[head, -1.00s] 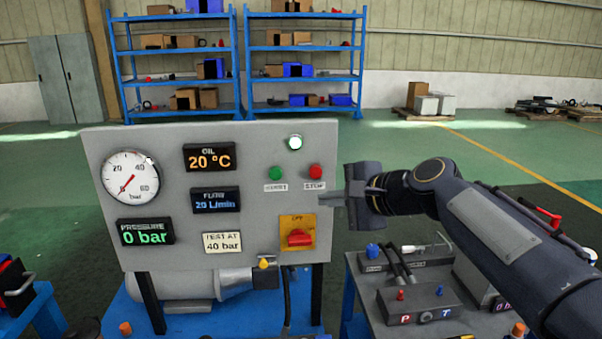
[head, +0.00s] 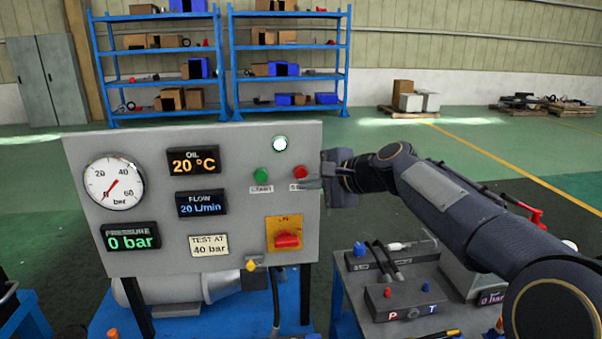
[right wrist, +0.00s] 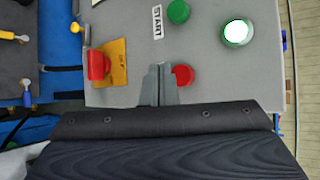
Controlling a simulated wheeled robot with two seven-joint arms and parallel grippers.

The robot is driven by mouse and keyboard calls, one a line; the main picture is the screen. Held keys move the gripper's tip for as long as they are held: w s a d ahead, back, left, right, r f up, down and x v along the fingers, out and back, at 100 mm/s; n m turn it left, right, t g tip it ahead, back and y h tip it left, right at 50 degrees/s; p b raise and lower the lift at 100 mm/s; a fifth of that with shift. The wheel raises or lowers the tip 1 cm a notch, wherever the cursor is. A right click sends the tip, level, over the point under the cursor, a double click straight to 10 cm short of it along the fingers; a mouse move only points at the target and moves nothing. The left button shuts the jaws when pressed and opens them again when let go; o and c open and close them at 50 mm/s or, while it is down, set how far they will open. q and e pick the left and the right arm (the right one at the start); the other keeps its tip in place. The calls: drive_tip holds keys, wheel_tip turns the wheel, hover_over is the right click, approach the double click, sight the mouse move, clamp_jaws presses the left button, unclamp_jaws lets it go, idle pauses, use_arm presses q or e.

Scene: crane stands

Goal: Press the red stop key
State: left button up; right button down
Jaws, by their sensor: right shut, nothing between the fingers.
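The red stop key (head: 300,172) is a round button on the grey control panel (head: 150,262), right of the green start key (head: 261,174). Its label is partly covered by my right gripper (head: 304,184) in the head view. The right gripper is shut and empty, its tips just in front of the panel and just below the key. In the right wrist view the shut fingers (right wrist: 160,72) lie beside the red key (right wrist: 183,75), on its left. I cannot tell whether they touch it. My left gripper is not in view.
A red rotary switch on a yellow plate (head: 284,220) sits below the keys. A white lamp (head: 280,144) is lit above them. The gauge (head: 114,184) and pressure display (head: 130,237) read 0 bar. A bench with fittings (head: 405,300) stands at the lower right.

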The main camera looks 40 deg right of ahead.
sight(297, 178)
drive_tip(key=shift+w+d, duration=0.35)
drive_tip(key=shift+w, duration=0.35)
drive_tip(key=shift+w, duration=0.1)
idle(1.5)
drive_tip(key=shift+w+d, duration=0.2)
drive_tip(key=shift+w, duration=0.05)
drive_tip(key=shift+w+d+p, duration=0.25)
drive_tip(key=shift+w+p, duration=0.15)
drive_tip(key=shift+w, duration=0.05)
idle(0.8)
drive_tip(key=shift+s, duration=0.1)
drive_tip(key=shift+s+a, duration=0.45)
drive_tip(key=shift+s, duration=0.25)
drive_tip(key=s+a, duration=0.1)
drive_tip(key=s, duration=0.1)
drive_tip(key=s+a+b, duration=0.1)
drive_tip(key=s, duration=0.1)
drive_tip(key=shift+s+a, duration=0.2)
idle(0.4)
